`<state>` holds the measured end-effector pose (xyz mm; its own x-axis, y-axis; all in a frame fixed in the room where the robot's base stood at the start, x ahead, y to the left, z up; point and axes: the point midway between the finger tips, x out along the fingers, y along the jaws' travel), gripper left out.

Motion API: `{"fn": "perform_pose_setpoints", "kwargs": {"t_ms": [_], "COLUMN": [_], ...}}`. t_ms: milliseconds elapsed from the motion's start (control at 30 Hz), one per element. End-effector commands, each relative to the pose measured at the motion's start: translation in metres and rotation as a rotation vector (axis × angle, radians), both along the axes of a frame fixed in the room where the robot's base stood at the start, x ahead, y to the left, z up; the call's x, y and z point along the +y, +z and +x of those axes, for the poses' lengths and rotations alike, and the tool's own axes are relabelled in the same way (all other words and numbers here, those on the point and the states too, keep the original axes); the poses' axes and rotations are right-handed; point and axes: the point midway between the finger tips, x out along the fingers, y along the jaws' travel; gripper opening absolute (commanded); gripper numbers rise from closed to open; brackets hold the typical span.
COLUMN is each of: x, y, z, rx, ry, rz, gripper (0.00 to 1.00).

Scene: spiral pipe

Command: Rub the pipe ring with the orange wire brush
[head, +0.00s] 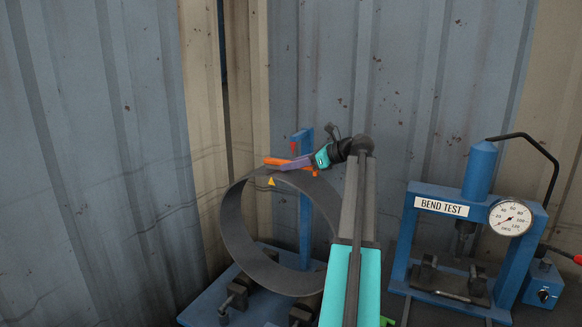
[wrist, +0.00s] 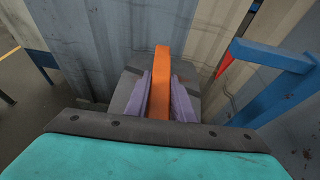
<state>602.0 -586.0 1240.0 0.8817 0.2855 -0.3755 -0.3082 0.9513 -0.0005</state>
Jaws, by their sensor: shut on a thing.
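The pipe ring (head: 236,232) is a large dark grey hoop standing upright on a blue stand. The orange wire brush (head: 278,161) is at the top of the ring, held between the purple fingers of my gripper (head: 294,163). In the wrist view, the orange brush (wrist: 160,85) sticks out between the two purple fingers of my gripper (wrist: 158,98), with a grey surface of the ring (wrist: 127,84) beneath. The gripper is shut on the brush. The bristles are hidden, so I cannot tell whether they touch the ring. A small yellow triangle (head: 271,182) shows by the ring's top edge.
A blue post (head: 305,215) with a red tip rises behind the ring, close to my gripper; it also shows at right in the wrist view (wrist: 270,95). A blue bend test press (head: 478,215) with a dial stands at right. Corrugated walls close in behind.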

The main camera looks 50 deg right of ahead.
Motion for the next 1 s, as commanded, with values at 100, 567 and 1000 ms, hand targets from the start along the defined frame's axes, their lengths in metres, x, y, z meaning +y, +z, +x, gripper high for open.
{"fn": "perform_pose_setpoints", "kwargs": {"t_ms": [100, 567, 1000], "x": [-0.005, -0.006, -0.012], "y": [-0.002, -0.001, 0.001], "z": [0.000, -0.005, -0.030], "rx": [0.004, 0.003, 0.002], "ry": [-0.002, -0.003, -0.003], "rz": [-0.001, -0.001, -0.001], "gripper": [0.00, 0.00, 0.00]}}
